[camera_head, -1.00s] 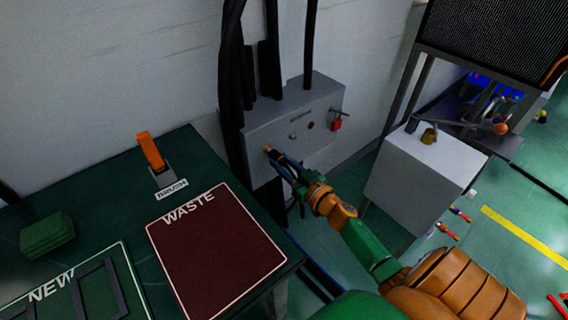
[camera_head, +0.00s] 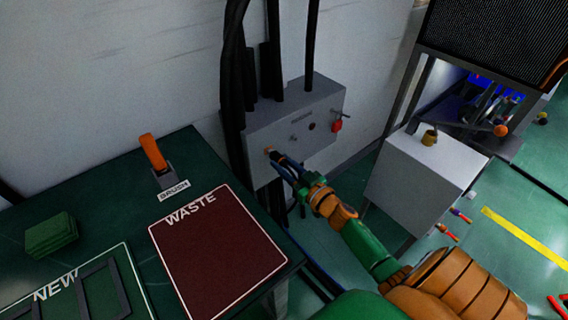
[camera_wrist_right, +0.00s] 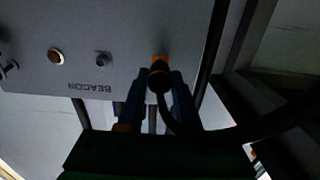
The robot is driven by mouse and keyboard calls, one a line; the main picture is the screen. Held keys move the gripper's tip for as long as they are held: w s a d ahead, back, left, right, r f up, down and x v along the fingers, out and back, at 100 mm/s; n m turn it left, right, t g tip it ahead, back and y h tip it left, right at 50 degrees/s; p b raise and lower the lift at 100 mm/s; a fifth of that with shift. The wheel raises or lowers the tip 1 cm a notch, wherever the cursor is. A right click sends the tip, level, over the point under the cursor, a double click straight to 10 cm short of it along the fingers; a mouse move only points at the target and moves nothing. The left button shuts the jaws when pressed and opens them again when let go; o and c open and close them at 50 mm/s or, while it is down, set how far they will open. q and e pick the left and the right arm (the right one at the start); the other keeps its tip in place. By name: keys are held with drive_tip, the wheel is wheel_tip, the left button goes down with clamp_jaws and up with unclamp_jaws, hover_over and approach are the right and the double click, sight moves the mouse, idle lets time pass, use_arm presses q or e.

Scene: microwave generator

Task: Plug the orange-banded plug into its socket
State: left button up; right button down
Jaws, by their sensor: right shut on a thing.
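My right gripper (camera_head: 283,164) is at the lower left of the grey wall box's front face (camera_head: 300,145). In the right wrist view, its two dark blue fingers (camera_wrist_right: 160,95) are shut on a black plug (camera_wrist_right: 159,80) with a cable curving off to the right. Orange (camera_wrist_right: 160,60) shows at the plug's far end, against the grey panel. In the head view, the plug's tip (camera_head: 268,150) meets or nearly meets the box face. The socket is hidden behind the plug, and I cannot tell how deep the plug sits. My left gripper is not in view.
The box labelled BEACON also bears a red part (camera_head: 337,125) and small knobs. Thick black cables (camera_head: 232,80) run down the wall beside it. A green table with a WASTE mat (camera_head: 215,250) is at left, a white cabinet (camera_head: 420,180) at right.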

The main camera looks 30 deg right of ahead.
drive_tip(key=shift+w+a+b, duration=0.1)
drive_tip(key=shift+w+b, duration=0.35)
drive_tip(key=shift+w, duration=0.45)
drive_tip(key=c, duration=0.5)
unclamp_jaws()
drive_tip(key=shift+w, duration=0.15)
